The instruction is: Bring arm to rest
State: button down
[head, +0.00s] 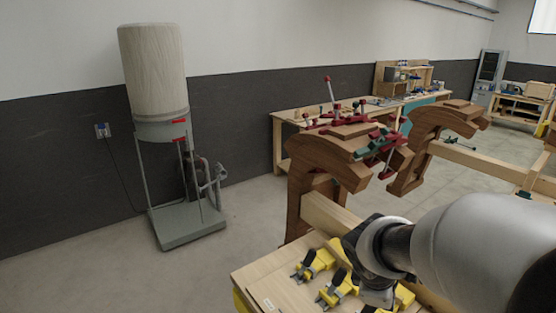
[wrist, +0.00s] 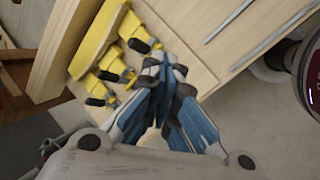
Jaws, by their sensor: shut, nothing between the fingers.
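My gripper (wrist: 164,64) shows in the wrist view with its blue-and-grey fingers together at the tips and nothing between them. It is over a light wooden bench top (wrist: 185,25), beside several yellow clamps (wrist: 122,62). I cannot tell how high the fingertips are above the bench. In the head view my grey arm reaches in from the lower right over the bench (head: 262,280). My gripper's fingers are not clearly visible there.
Brown chair forms (head: 310,160) stand beyond the bench, with red and green clamps (head: 375,145) on them. Yellow clamps (head: 318,262) sit on the bench near my arm. A dust collector (head: 155,75) stands at the left. Open floor (head: 240,205) lies between it and the bench.

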jog(key=s+a+f+m+y+b, duration=0.2)
jog(key=s+m+b, duration=0.4)
jog(key=s, duration=0.3)
jog(key=s+a+f+m+t+y+b, duration=0.1)
jog(key=s+a+f+m+y+b, duration=0.1)
jog(key=s+a+f+m+b, duration=0.3)
jog(key=s+a+m+b, duration=0.1)
jog(key=s+b, duration=0.1)
jog(key=s, duration=0.2)
jog(key=shift+s+f+m, duration=0.2)
jog(key=shift+s+m, duration=0.15)
jog(key=shift+m, duration=0.05)
dwell(0.5)
